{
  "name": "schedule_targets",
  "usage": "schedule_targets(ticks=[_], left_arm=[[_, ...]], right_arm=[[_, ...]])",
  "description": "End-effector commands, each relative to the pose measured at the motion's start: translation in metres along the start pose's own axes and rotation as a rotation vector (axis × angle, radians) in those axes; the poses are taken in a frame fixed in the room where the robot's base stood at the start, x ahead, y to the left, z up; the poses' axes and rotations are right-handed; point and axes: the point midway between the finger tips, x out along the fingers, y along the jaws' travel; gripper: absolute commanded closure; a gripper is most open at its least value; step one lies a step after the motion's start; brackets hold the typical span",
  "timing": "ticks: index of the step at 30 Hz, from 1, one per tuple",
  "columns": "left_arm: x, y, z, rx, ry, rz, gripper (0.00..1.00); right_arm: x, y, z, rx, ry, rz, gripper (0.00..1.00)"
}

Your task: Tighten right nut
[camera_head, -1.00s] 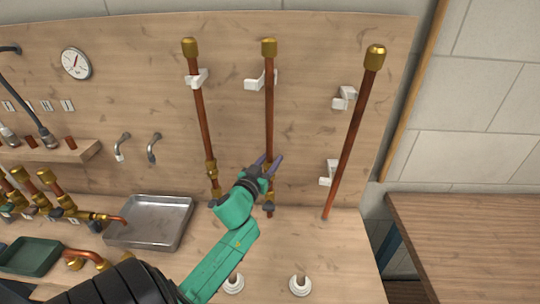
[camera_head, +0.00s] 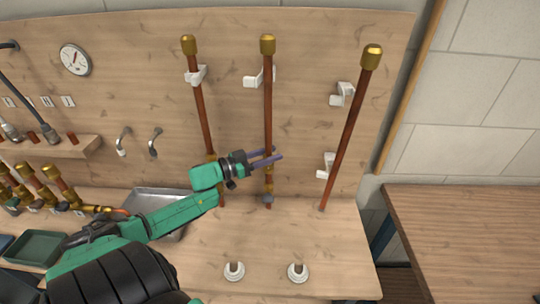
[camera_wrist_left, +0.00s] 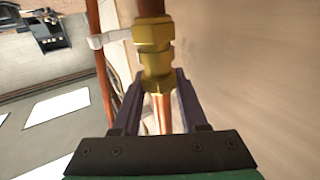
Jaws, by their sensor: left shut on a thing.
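The middle copper pipe (camera_head: 268,115) stands upright against the board, with a brass fitting (camera_head: 269,187) near its lower end. My left gripper (camera_head: 279,154) reaches it from the left, its two purple fingers level and on either side of the pipe. In the left wrist view the brass nut (camera_wrist_left: 158,72) sits between the fingertips of my left gripper (camera_wrist_left: 161,82), which is shut on it. A larger brass hex part (camera_wrist_left: 153,34) adjoins that nut. The exact finger contact is too small to tell in the head view. My right gripper is not in view.
A left copper pipe (camera_head: 200,112) and a right, leaning copper pipe (camera_head: 349,135) flank the middle one. White clips (camera_head: 342,94) are on the board. A metal tray (camera_head: 165,232) and two white rings (camera_head: 298,272) are on the bench. The bench front right is clear.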

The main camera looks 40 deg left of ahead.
Motion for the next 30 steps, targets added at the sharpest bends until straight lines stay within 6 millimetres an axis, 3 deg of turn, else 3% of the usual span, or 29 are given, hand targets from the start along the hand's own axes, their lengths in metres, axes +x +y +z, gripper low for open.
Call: schedule_targets(ticks=[13,14,15,16,26,30], left_arm=[[0.000,0.000,0.001,-0.001,-0.001,0.010,1.00],[0.000,0.000,0.001,-0.001,-0.001,0.010,0.46],[0.000,0.000,0.001,-0.001,-0.001,0.010,0.31],[0.000,0.000,0.001,-0.001,-0.001,0.010,0.28],[-0.001,0.000,0.001,-0.001,-0.001,0.009,0.28],[-0.012,0.001,0.002,-0.003,-0.003,0.009,0.28]], right_arm=[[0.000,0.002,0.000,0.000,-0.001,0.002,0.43],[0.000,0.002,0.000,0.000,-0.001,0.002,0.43],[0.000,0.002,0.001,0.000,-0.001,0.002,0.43],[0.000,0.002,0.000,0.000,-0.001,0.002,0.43],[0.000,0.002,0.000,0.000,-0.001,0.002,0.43],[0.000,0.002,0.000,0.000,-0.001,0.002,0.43]])
